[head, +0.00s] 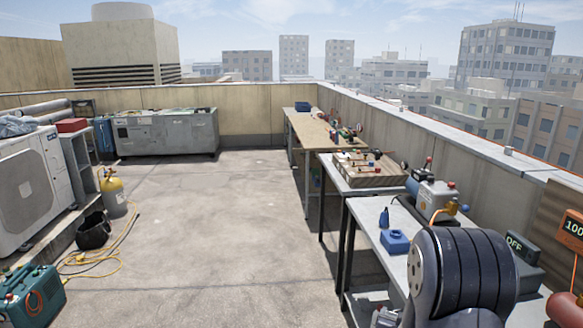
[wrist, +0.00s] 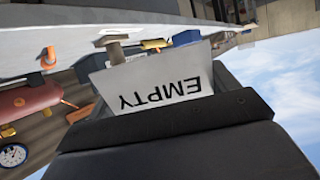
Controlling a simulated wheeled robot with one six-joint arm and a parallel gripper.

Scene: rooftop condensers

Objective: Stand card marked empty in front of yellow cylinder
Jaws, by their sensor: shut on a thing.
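The white card marked EMPTY (wrist: 155,82) shows in the wrist view, with its black letters upside down. My gripper (wrist: 165,112) is shut on it, with the card sticking out past the dark jaws. In the head view my arm fills the bottom right, and the card and jaws cannot be made out. The yellow cylinder (head: 111,185) stands upright on the floor at the left, its lower part greyish. It is far from my arm, across open floor.
A green machine (head: 32,297) is in front, a condenser unit (head: 28,185) at the left. Workbenches (head: 318,133) line the right wall. The middle floor is clear.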

